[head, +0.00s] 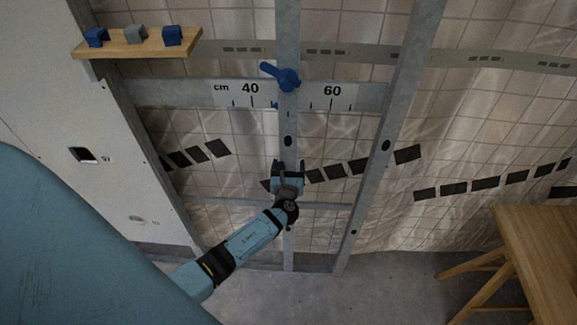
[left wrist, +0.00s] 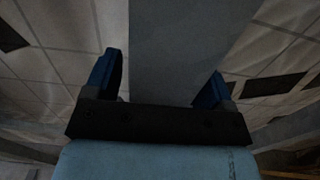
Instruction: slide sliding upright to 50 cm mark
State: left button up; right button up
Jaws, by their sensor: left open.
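The sliding upright (head: 289,140) is a grey metal post in the middle of the frame, standing between two other posts. It crosses the cm scale (head: 341,97) between the 40 and 60 marks and hides part of it. A small blue pointer (head: 275,105) shows at its left edge, a little left of midway between those numbers. A blue clamp handle (head: 283,76) sits on the upright at scale height. My left gripper (head: 288,166) is at the upright below the scale. In the left wrist view its open fingers (left wrist: 160,85) stand on both sides of the upright (left wrist: 180,45), with gaps visible.
A wooden shelf (head: 135,47) with blue and grey blocks is at upper left. A slanted post (head: 388,140) stands right of the upright. A wooden table (head: 540,245) is at lower right. The floor (head: 390,285) between is clear.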

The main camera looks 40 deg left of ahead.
pick_arm(q)
jog(key=shift+c, duration=0.2)
jog(key=c, duration=1.2)
jog(key=w+d, duration=0.1)
jog(key=d+b, duration=0.1)
jog(key=d, duration=0.1)
jog(key=w+d, duration=0.1)
jog(key=shift+w+d, duration=0.25)
jog(key=shift+w, duration=0.05)
jog(key=shift+c, duration=0.2)
jog(key=o, duration=1.3)
jog(key=shift+a, duration=0.1)
jog(key=shift+s, duration=0.1)
